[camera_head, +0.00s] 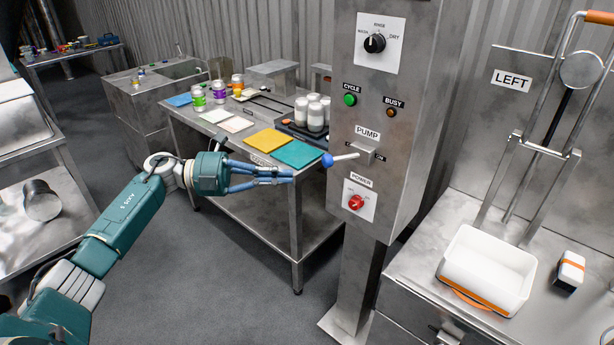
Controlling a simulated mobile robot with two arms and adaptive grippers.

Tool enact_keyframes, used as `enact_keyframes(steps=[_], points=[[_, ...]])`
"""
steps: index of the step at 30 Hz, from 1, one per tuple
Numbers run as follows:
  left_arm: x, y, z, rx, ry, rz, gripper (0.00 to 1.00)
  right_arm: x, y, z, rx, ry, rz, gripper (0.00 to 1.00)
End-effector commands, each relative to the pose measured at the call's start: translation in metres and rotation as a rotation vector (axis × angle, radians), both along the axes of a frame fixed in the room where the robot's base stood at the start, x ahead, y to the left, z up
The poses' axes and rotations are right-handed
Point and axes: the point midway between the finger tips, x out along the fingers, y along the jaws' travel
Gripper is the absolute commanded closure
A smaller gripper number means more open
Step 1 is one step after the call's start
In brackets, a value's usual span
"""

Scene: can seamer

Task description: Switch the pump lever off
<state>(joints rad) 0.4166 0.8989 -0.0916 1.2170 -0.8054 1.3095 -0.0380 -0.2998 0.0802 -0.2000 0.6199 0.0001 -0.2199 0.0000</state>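The pump lever (345,157) is a pale rod with a blue ball knob (327,160). It sticks out to the left from a small metal housing under the PUMP label (367,134) on the grey control column (399,203). Lettering ending in "ON" shows partly behind the housing. My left gripper (290,176) points right, with its blue fingertips a little left of the knob and slightly lower in the picture. The fingers look close together, and I cannot tell whether they are fully shut. I see nothing held in them. My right gripper is not in view.
The column also carries a black WASH/RINSE/DRY dial (375,43), a green CYCLE button (350,99), a BUSY lamp (390,112) and a red POWER switch (356,202). A metal table (235,158) with pads and jars stands behind my arm. A white tray (487,268) sits right.

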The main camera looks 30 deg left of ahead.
Motion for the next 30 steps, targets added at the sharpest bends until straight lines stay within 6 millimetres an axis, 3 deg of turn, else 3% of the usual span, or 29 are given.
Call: enact_keyframes(steps=[7,25,28,30], points=[[-0.012,0.025,0.0,-0.003,0.002,0.0,1.0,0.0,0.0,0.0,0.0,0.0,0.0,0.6],[-0.013,0.027,0.0,-0.005,0.002,0.0,1.0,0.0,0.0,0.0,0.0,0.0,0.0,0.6],[-0.006,0.027,-0.011,-0.044,0.023,0.032,1.0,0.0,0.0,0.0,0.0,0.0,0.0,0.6],[0.006,0.028,-0.034,-0.119,0.069,0.099,1.0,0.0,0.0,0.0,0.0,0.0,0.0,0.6]])
